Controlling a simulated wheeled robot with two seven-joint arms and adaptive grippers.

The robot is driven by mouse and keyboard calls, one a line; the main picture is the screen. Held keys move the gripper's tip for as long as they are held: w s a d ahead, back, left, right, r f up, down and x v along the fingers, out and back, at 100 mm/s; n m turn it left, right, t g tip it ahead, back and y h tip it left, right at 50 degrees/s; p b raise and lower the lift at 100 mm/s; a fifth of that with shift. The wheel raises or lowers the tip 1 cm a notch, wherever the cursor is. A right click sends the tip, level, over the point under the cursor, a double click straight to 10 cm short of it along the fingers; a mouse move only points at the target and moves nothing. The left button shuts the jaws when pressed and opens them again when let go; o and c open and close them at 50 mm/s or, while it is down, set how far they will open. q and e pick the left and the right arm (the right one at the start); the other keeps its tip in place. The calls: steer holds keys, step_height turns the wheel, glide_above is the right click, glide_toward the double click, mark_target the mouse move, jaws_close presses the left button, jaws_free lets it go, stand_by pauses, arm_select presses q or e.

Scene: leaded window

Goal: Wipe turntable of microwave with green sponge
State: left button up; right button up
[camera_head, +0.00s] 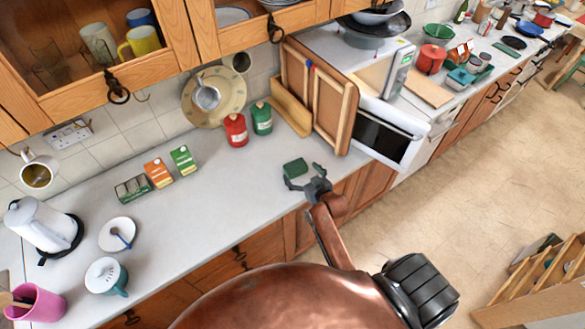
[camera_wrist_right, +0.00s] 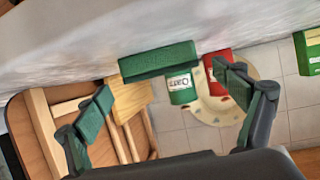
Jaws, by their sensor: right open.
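The green sponge (camera_head: 296,168) lies on the pale worktop (camera_head: 225,200) near its front edge. My right gripper (camera_head: 308,184) is open beside the sponge, on the front side. In the right wrist view the sponge (camera_wrist_right: 158,60) shows just ahead of the spread fingers (camera_wrist_right: 168,98), with nothing between them. A white appliance (camera_head: 400,68) with a green display, seemingly the microwave, stands at the upper right. A white door with a black window (camera_head: 385,138) shows below it; I cannot tell whether it belongs to it. The turntable is not visible. My left gripper is not in view.
Wooden panels (camera_head: 325,95) stand between sponge and appliance. Red (camera_head: 236,130) and green (camera_head: 261,118) canisters stand by the tiled wall. The worktop between is mostly clear. Cupboards hang above.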

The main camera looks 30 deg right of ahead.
mark_target(298, 169)
steer(key=x, duration=0.3)
steer(key=shift+w+f+p, duration=0.15)
steer(key=shift+w+p, duration=0.15)
steer(key=shift+w+f, duration=0.2)
steer(key=shift+w, duration=0.2)
steer(key=c, duration=0.6)
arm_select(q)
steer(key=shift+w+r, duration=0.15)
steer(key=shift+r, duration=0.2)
arm_select(e)
steer(key=shift+c, duration=1)
